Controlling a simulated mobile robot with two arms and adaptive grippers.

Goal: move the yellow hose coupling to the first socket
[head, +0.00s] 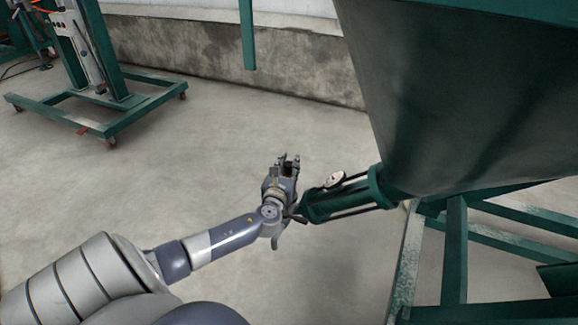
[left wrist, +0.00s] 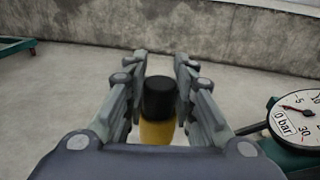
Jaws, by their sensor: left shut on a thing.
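My left gripper (head: 287,165) is shut on the yellow hose coupling. In the left wrist view the coupling (left wrist: 157,132) shows as a yellow body with a black upper part between the two fingers of the gripper (left wrist: 160,90). In the head view the coupling is too small or hidden to make out. The gripper is in the air, just left of a green cylinder (head: 345,199) that joins the big hopper. I cannot make out the first socket in either view. My right gripper is not in view.
A round pressure gauge (head: 335,180), also in the left wrist view (left wrist: 295,120), sits on the cylinder, close to my left gripper. The big dark green hopper (head: 465,95) and its frame (head: 455,250) fill the right. A wheeled green stand (head: 110,120) is at the back left. Open floor lies between.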

